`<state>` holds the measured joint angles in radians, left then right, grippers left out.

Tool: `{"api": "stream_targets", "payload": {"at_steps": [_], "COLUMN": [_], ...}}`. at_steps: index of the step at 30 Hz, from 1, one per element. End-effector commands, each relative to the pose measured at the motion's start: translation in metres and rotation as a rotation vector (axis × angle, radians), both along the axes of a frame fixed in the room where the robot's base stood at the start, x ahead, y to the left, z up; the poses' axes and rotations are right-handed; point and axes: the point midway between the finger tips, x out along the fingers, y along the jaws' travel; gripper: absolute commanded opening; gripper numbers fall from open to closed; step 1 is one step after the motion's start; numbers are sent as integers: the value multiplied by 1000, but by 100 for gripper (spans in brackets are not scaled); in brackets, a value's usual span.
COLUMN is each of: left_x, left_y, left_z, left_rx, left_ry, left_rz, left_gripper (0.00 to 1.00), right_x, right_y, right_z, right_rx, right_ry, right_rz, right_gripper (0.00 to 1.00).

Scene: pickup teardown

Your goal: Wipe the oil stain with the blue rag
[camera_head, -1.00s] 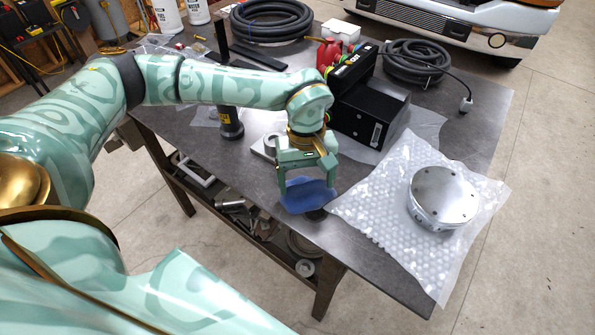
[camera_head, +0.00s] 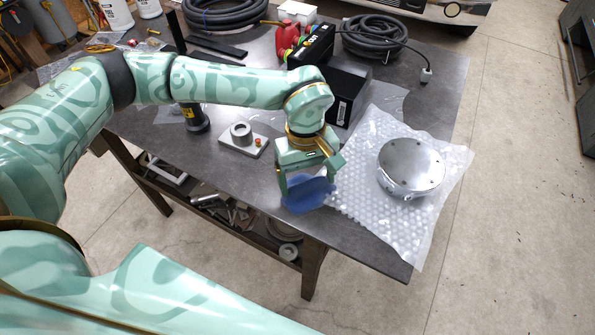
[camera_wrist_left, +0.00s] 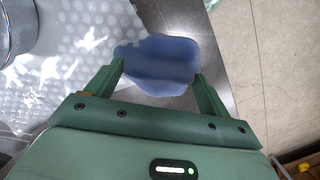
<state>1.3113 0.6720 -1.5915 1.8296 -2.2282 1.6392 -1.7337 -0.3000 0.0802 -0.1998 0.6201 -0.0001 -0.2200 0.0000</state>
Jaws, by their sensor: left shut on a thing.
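The blue rag (camera_head: 308,196) is a crumpled cloth at the front edge of the dark metal table (camera_head: 232,178). My left gripper (camera_head: 309,187) is shut on it from above, with the rag spread out between and below its fingers. In the left wrist view the rag (camera_wrist_left: 160,62) lies between the two green fingertips (camera_wrist_left: 160,74). I cannot tell whether the rag is pressed on the tabletop. No oil stain shows now; the rag and gripper hide the table beneath them. My right gripper is not in view.
Bubble wrap (camera_head: 355,205) with a round metal part (camera_head: 411,168) lies just right of the gripper. A grey block with a ring (camera_head: 243,138) sits to the left. A black box (camera_head: 345,97), red clips and coiled hoses stand behind.

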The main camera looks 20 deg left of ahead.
Motion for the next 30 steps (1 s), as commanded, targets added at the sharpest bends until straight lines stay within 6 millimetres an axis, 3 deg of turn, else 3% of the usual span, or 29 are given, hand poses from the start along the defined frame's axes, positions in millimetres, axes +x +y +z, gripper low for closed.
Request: {"api": "stream_targets", "payload": {"at_steps": [8,30], "left_x": [0,5], "left_y": [6,66], "left_z": [2,-3], "left_rx": [1,3], "left_ry": [2,2], "left_rz": [3,5], "left_gripper": [62,62], "right_x": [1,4], "right_y": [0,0], "right_z": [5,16], "right_rx": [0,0], "right_ry": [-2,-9], "right_rz": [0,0], "right_gripper": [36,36]}}
